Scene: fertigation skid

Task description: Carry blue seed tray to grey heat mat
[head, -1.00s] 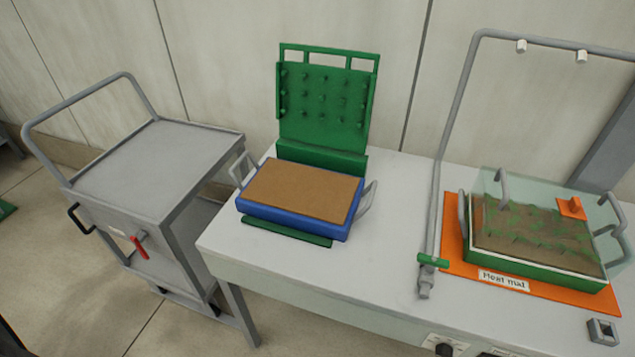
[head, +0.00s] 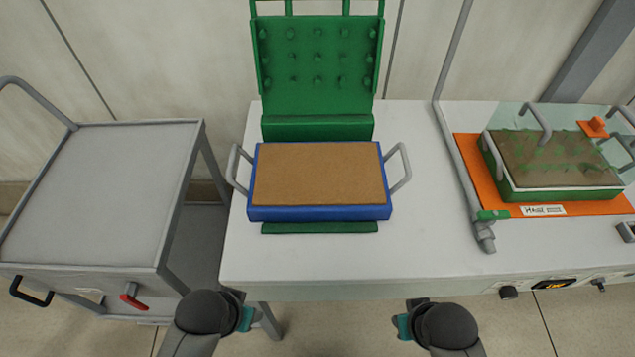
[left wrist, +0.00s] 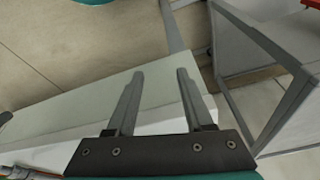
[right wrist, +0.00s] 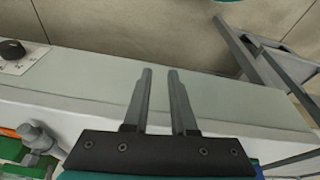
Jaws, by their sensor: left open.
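The blue seed tray (head: 320,213), filled flat with brown material, lies on the white bench in front of a green upright pegged stand. It has a grey loop handle at each end, left (head: 236,168) and right (head: 400,168). The mat labelled as a heat mat (head: 467,160) is orange, not grey, and a green-sided tray sits on it. My left gripper (head: 246,314) is open and empty, below the bench front. My right gripper (head: 402,323) is also below the front edge, its fingers (right wrist: 160,72) slightly apart with nothing between. Neither touches the tray.
The green-sided tray (head: 560,196) holds seedlings under a clear cover. A grey pipe stand (head: 455,140) rises between the two trays. A grey cart (head: 105,190) stands left of the bench. The bench top (head: 425,215) is bare between tray and pipe.

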